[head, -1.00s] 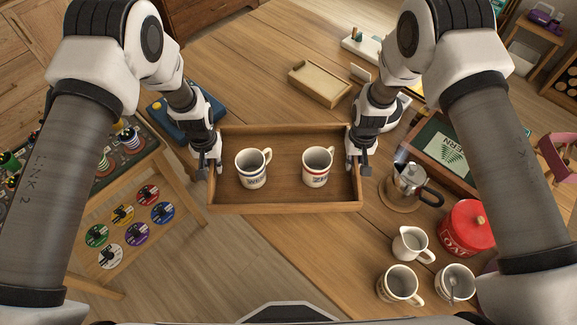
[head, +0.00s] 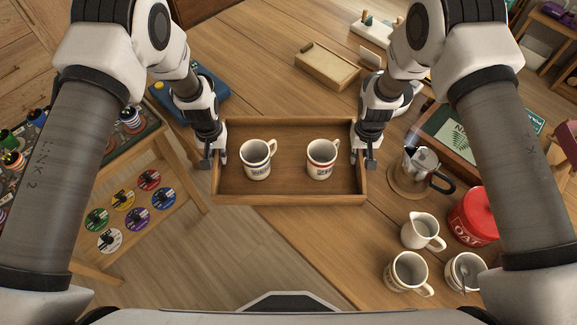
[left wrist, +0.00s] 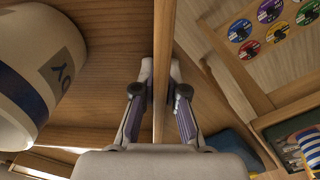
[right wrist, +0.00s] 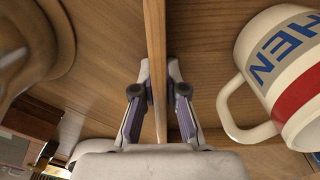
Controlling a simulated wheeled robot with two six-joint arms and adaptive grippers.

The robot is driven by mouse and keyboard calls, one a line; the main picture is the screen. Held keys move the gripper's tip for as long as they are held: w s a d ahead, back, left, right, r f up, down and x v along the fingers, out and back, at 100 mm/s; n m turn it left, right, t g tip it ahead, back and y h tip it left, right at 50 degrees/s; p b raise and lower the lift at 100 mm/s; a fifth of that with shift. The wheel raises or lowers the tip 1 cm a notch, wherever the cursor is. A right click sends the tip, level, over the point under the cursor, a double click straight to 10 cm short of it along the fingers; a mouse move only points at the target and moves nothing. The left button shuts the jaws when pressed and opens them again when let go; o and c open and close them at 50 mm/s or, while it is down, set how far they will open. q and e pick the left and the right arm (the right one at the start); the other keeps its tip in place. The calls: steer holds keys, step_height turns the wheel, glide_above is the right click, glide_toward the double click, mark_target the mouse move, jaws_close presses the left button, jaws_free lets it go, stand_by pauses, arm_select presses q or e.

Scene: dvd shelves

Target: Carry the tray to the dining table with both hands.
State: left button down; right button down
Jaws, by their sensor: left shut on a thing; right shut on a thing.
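The wooden tray (head: 290,198) is in the middle of the head view, with two white mugs standing upright in it: a left mug (head: 256,160) and a right mug (head: 321,160) with a red band. My left gripper (head: 213,158) is shut on the tray's left wall, which runs between its fingers in the left wrist view (left wrist: 161,90). My right gripper (head: 364,158) is shut on the tray's right wall, seen between its fingers in the right wrist view (right wrist: 158,90). The wooden dining table (head: 300,237) lies under much of the tray; I cannot tell whether they touch.
Right of the tray stand a moka pot (head: 422,162), a white jug (head: 422,231), a red tin (head: 474,217) and more mugs (head: 408,272). A small wooden box (head: 327,65) and a blue object (head: 190,107) lie beyond. A side table with spools (head: 128,117) is at left.

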arm_select(q)
steer(key=c, duration=1.2)
jaws_free()
steer(key=shift+a, duration=0.1)
arm_select(e)
steer(key=c, duration=1.2)
jaws_free()
steer(key=shift+d, duration=0.1)
arm_select(q)
steer(key=shift+s, duration=0.15)
arm_select(e)
steer(key=shift+s, duration=0.15)
arm_select(q)
steer(key=shift+r, duration=0.1)
steer(key=shift+r, duration=0.4)
step_height(320, 180, up, 11)
steer(key=shift+f, duration=0.2)
steer(key=shift+r, duration=0.2)
arm_select(e)
steer(key=shift+r, duration=0.15)
step_height(320, 180, up, 12)
steer(key=shift+f, duration=0.15)
